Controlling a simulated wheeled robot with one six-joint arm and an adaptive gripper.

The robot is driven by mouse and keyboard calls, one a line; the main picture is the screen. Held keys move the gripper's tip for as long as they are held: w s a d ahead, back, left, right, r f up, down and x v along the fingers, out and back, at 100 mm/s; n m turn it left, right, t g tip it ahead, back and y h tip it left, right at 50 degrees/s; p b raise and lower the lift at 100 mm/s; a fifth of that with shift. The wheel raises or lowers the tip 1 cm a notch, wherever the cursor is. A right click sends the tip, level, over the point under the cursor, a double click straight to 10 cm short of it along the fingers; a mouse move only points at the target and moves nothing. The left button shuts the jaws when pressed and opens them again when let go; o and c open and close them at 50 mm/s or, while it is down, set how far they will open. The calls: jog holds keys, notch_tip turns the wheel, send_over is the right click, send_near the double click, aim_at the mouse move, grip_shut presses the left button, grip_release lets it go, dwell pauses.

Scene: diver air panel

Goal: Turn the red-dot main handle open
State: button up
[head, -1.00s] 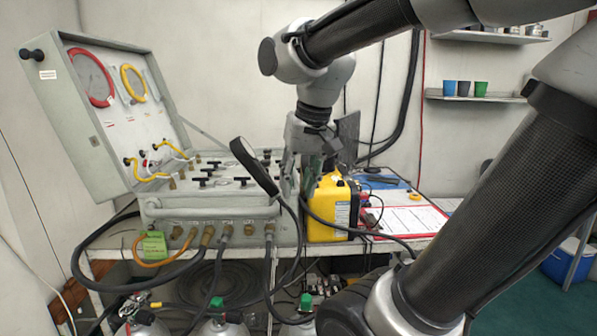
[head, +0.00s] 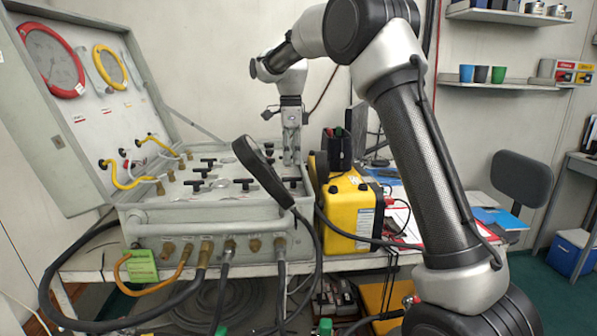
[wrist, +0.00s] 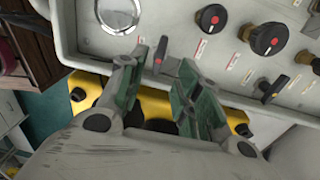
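A slim black handle with a red dot (wrist: 161,53) shows in the wrist view, on the pale panel (wrist: 185,55) near its edge. My gripper (wrist: 165,63) is open, with its green-padded fingers apart, one on each side of the handle in that picture. I cannot tell whether they touch it. In the head view my gripper (head: 291,157) points down over the right back part of the panel. That handle cannot be made out there.
Round black knobs (wrist: 268,38) with red dots and a white gauge (wrist: 118,14) are close by on the panel. The yellow case (head: 350,213) stands beside the panel box. A black round-headed piece (head: 262,170) rises at the panel's front. Hoses hang in front.

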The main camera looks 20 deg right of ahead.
aim_at(292, 182)
notch_tip(292, 182, down, 6)
jog(key=shift+s+r, duration=0.15)
jog(key=shift+r, duration=0.05)
jog(key=shift+a, duration=0.1)
grip_shut()
